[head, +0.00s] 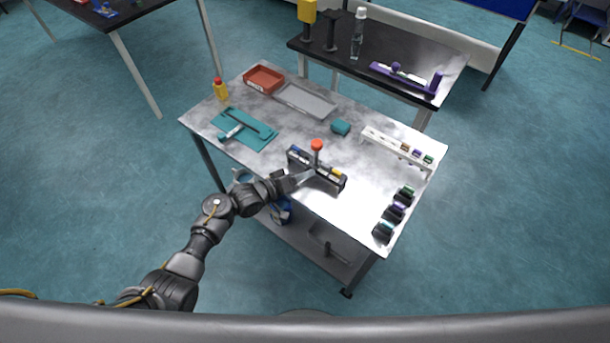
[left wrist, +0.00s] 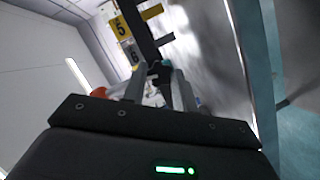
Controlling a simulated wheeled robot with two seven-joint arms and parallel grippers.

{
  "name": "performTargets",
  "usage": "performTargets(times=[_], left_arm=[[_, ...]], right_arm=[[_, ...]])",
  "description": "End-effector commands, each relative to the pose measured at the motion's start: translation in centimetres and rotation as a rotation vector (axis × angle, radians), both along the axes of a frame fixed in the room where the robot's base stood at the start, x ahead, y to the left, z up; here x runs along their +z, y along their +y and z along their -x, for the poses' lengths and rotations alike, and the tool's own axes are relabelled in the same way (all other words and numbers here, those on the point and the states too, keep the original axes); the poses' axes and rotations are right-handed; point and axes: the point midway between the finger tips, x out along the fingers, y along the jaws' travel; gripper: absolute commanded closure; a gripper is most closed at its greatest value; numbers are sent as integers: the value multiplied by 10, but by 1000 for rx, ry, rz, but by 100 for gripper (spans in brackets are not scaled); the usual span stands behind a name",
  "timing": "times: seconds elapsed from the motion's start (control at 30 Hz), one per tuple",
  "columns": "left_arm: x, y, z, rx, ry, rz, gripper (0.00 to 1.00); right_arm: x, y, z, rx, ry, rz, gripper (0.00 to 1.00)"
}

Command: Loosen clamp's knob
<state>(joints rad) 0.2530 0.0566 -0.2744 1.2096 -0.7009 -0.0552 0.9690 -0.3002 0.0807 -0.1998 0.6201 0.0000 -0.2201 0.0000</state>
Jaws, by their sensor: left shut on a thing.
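The clamp is a dark block (head: 331,183) with small coloured pieces along its top, standing near the front edge of the metal table. A red-orange cap on a post (head: 317,145) rises from it and also shows left of the fingers in the left wrist view (left wrist: 98,92). My left gripper (head: 306,177) is at the clamp's near side. In the left wrist view my left gripper (left wrist: 158,82) is shut on a small dark part, which looks like the clamp's knob (left wrist: 157,70); the fingers partly hide it. My right gripper is out of view.
The metal table (head: 290,125) also holds a teal mat (head: 258,129), a red tray (head: 264,78), a grey tray (head: 318,103), a yellow bottle (head: 221,90), a teal block (head: 340,128), a white rack (head: 385,142) and several dark blocks (head: 397,211) at right.

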Motion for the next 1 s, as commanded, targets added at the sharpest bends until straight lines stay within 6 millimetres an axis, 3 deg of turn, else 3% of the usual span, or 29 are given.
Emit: performTargets(times=[0.73, 0.77, 0.9, 1.0], left_arm=[[-1, 0, 0, 0, 49, 67, 94], [-1, 0, 0, 0, 49, 67, 69], [-1, 0, 0, 0, 48, 66, 51], [-1, 0, 0, 0, 48, 66, 50]], right_arm=[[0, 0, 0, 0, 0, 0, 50], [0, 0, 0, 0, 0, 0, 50], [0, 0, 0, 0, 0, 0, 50], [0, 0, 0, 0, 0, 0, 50]])
